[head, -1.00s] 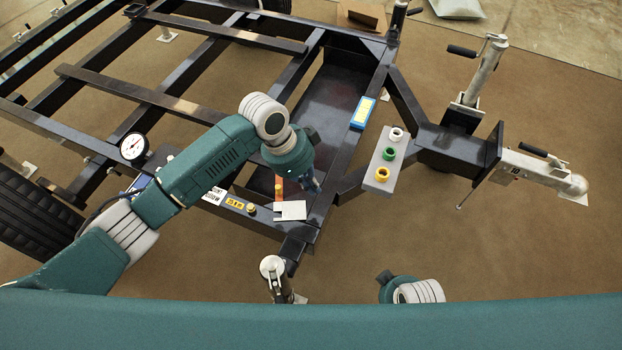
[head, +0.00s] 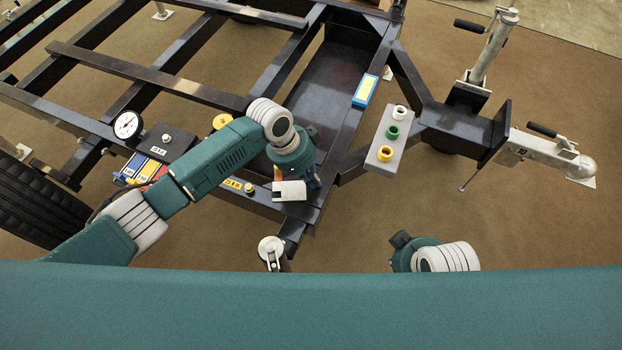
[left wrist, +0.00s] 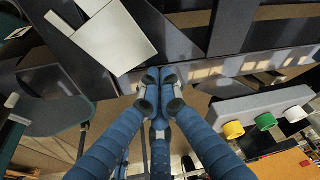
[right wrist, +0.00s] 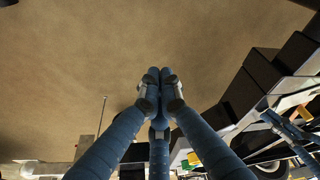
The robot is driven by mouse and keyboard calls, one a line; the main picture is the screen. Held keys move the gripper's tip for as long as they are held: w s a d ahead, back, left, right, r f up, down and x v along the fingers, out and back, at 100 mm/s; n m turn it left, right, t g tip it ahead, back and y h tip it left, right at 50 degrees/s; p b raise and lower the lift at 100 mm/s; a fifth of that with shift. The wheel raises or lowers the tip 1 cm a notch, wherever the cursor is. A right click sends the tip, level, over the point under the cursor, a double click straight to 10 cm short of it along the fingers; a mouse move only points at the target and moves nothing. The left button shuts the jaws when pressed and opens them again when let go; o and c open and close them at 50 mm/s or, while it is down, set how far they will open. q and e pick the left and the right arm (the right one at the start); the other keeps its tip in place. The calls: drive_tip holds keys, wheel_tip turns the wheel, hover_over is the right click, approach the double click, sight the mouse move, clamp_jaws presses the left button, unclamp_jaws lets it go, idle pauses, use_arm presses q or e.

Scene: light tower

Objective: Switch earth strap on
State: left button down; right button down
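No part is clearly marked as the earth strap, so I cannot tell which one it is. A white plate (head: 289,191) with a small orange piece above it sits at the front corner of the black frame. The plate is large at the top of the left wrist view (left wrist: 115,37). My left gripper (head: 316,181) hangs just right of the plate and looks apart from it. Its fingertips meet in the left wrist view (left wrist: 160,78), with nothing seen between them. My right gripper (right wrist: 160,80) has its fingertips together over brown floor. Its fingers are hidden in the head view.
A grey block (head: 372,155) carries white, green and yellow rings. A blue box (head: 365,91) lies on the frame. A dial gauge (head: 127,125), a black box with a knob (head: 167,142) and a yellow button (head: 249,188) are at left. A jack (head: 271,251) stands in front.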

sight(300, 190)
use_arm(q)
drive_tip(key=shift+a, duration=0.3)
use_arm(e)
drive_tip(key=shift+r, duration=0.15)
